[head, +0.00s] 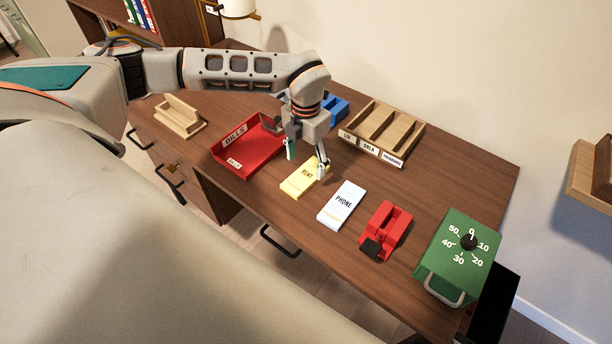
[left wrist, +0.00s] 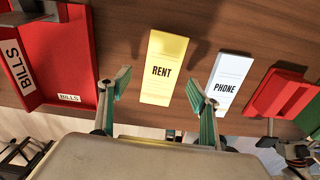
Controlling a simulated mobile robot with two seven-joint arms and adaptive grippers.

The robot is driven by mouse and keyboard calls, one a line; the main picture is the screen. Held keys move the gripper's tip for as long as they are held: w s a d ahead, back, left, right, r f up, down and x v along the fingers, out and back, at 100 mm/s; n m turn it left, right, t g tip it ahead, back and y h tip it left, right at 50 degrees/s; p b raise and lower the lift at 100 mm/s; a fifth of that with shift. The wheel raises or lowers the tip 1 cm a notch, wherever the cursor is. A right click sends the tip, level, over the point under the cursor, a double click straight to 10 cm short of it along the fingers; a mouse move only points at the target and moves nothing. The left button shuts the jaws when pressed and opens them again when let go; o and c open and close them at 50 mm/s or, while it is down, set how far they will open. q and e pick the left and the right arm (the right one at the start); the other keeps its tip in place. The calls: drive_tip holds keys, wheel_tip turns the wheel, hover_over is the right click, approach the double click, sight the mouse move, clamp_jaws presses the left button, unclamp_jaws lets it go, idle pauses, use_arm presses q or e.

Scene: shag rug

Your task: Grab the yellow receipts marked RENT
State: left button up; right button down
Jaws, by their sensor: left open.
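The yellow receipts marked RENT (head: 303,179) lie flat on the desk between the red BILLS tray and the white PHONE receipts. They also show in the left wrist view (left wrist: 163,70), ahead of and between my fingers. My left gripper (head: 307,163) is open above the yellow receipts, and one finger hides part of their right edge in the head view. In the left wrist view the two fingers (left wrist: 157,95) are spread wide with nothing between them.
White PHONE receipts (head: 341,205) lie close to the right. The red BILLS tray (head: 245,168) stands to the left. A red hole punch-like object (head: 390,222), a green dial box (head: 462,252) and a wooden sorter (head: 408,132) are on the desk. The front edge is near.

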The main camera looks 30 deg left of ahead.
sight(307, 174)
use_arm(q)
wheel_tip(307, 174, down, 4)
drive_tip(key=shift+d+r, duration=0.15)
drive_tip(key=c, duration=1.2)
drive_tip(key=shift+r, duration=0.15)
